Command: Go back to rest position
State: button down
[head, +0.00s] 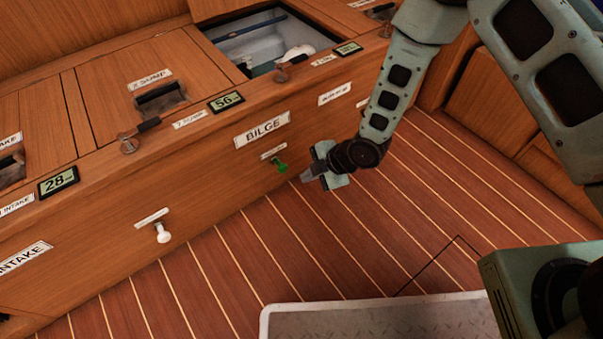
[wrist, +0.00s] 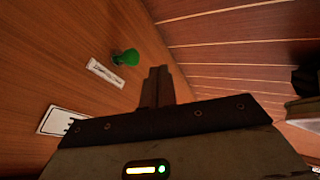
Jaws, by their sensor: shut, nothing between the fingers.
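My gripper (head: 308,174) is at the end of my pale green arm, low in front of the wooden cabinet front. It points left towards the panel, just right of and below a green knob (head: 280,166) under the BILGE label (head: 262,130). In the wrist view my gripper's fingers (wrist: 158,85) are together and empty. The green knob (wrist: 127,57) shows there to the upper left of the fingers, with a gap between them.
A white knob (head: 163,233) sticks out of the panel at the left. An open hatch (head: 262,45) is in the cabinet top. A metal plate (head: 380,318) lies at the bottom. The striped wooden floor (head: 330,245) is clear around my gripper.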

jog(key=p+v, duration=0.2)
jog(key=v, duration=0.3)
notch_tip(320, 180, up, 20)
jog(key=s+d+m+h+p, duration=0.2)
jog(key=s+m+h+p, duration=0.15)
jog(key=m, duration=0.35)
jog(key=s+d+r+m+g+h+p, duration=0.1)
jog(key=s+d+r+m+p, duration=0.25)
jog(key=s+r, duration=0.6)
jog(key=s+d+r+m+g+h+p, duration=0.2)
jog(key=s+r+m, duration=0.3)
jog(key=s+r, duration=0.45)
notch_tip(320, 180, up, 38)
jog(key=w+p, duration=0.1)
jog(key=p, duration=3.6)
jog(key=shift+w+f, duration=0.2)
jog(key=shift+f, duration=0.05)
